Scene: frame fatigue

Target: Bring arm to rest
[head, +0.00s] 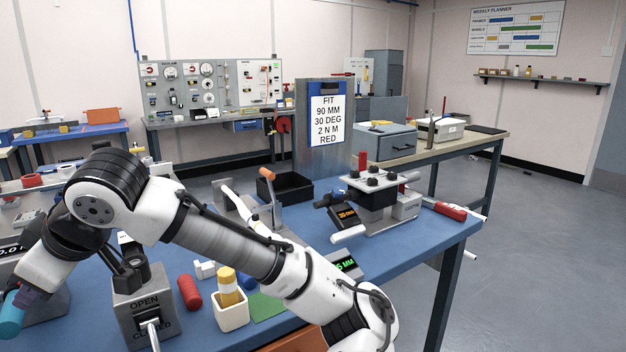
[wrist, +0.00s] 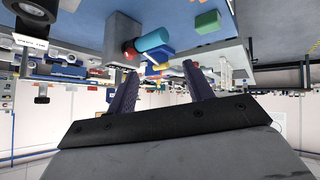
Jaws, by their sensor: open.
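My arm stretches from the lower right of the head view to the left, over the blue workbench (head: 445,237). My gripper (head: 22,297) is at the left edge of that view, pointing down and left, with its tips partly hidden. In the wrist view my gripper (wrist: 160,68) shows two dark fingers spread apart with nothing held between them. A cyan cylinder (head: 11,320) is close by the fingers in the head view. In the wrist view the cyan cylinder (wrist: 152,40) lies beyond the fingertips; I cannot tell whether they touch.
A black tray (head: 286,187) and a clamp fixture (head: 372,200) are farther back. Open floor lies right.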

